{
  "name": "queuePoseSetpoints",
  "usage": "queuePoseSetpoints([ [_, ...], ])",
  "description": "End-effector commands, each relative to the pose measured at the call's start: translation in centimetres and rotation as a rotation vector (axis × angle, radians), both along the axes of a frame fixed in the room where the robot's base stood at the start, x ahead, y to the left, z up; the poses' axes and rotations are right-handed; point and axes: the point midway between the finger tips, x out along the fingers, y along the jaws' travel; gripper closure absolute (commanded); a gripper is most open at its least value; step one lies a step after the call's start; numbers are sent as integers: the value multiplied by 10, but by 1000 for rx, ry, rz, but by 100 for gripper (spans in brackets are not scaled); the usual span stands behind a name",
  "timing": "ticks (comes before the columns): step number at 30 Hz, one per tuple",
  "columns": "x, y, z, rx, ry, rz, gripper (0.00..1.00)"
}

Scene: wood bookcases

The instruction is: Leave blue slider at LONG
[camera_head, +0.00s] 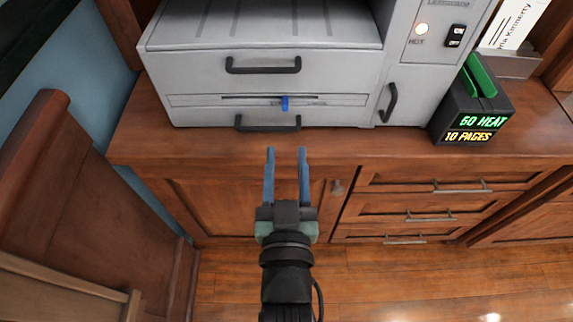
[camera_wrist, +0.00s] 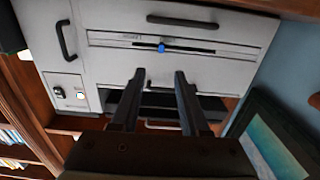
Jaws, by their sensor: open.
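The blue slider (camera_head: 285,103) is a small upright tab in a narrow horizontal slot on the front of a grey machine (camera_head: 200,78). It stands near the slot's middle, a little right of centre in the head view. In the wrist view, which is turned over, the slider (camera_wrist: 161,47) shows just beyond the fingertips. The lettering by the slot is too small to read, so I cannot tell which end is LONG. My gripper (camera_head: 286,152) is open and empty, in front of the machine and apart from the slider. Its two fingers (camera_wrist: 160,72) point toward the panel.
Dark handles (camera_head: 263,66) sit above and below (camera_head: 267,124) the slot, and another handle (camera_head: 388,102) is on the right door. A switch and lit lamp (camera_head: 421,29) are at upper right. A black box (camera_head: 472,110) stands right on the wooden cabinet (camera_head: 330,142).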

Motion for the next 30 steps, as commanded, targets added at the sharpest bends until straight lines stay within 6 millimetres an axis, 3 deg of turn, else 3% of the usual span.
queuePoseSetpoints([
  [6,-15,0,0,0,0,0,55],
  [25,-15,0,1,-1,-3,0,55],
  [28,-6,0,20,-2,-39,1,55],
  [30,5,0,46,-3,-88,1,55],
])
